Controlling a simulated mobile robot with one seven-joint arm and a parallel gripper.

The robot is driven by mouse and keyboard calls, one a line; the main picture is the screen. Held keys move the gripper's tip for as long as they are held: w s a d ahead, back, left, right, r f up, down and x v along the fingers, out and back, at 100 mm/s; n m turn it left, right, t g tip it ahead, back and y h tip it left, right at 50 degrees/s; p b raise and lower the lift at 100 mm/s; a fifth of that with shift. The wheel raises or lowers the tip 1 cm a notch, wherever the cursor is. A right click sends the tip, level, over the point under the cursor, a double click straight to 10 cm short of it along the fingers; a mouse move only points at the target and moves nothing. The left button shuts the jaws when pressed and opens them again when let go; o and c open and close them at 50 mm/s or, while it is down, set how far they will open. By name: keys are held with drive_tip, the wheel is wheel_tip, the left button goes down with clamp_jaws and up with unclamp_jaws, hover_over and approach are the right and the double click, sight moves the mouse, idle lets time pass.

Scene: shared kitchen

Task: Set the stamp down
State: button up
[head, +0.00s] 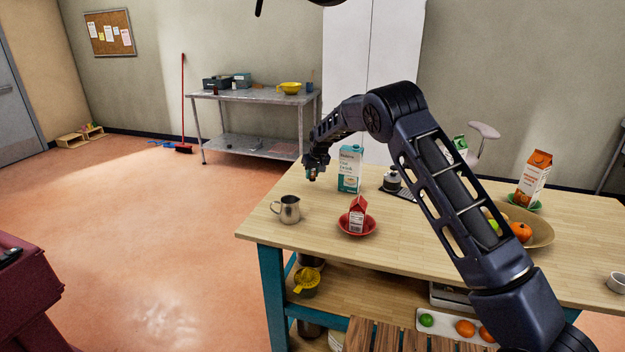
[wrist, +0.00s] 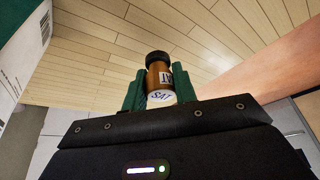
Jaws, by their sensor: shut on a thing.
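The stamp (wrist: 158,78) is a small brown piece with a dark end and a white, lettered end. In the wrist view it sits between the green fingers of my gripper (wrist: 160,86), which is shut on it. Its dark end points away from the camera and its white end faces it. In the head view my gripper (head: 312,175) hangs over the far left part of the wooden table (head: 300,243). The stamp is too small to make out clearly there. The tabletop lies behind the stamp in the wrist view; I cannot tell the exact gap.
A teal-white carton (head: 349,170) stands close right of my gripper. A metal pitcher (head: 289,210) and a red bowl (head: 357,226) with a small red carton (head: 357,212) stand nearer. Bare tabletop lies between the pitcher and teal-white carton.

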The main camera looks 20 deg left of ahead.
drive_tip(key=shift+f, duration=1.25)
drive_tip(key=o, duration=1)
drive_tip(key=shift+f, duration=0.15)
drive_tip(key=v, duration=1.2)
drive_tip(key=shift+a, duration=0.1)
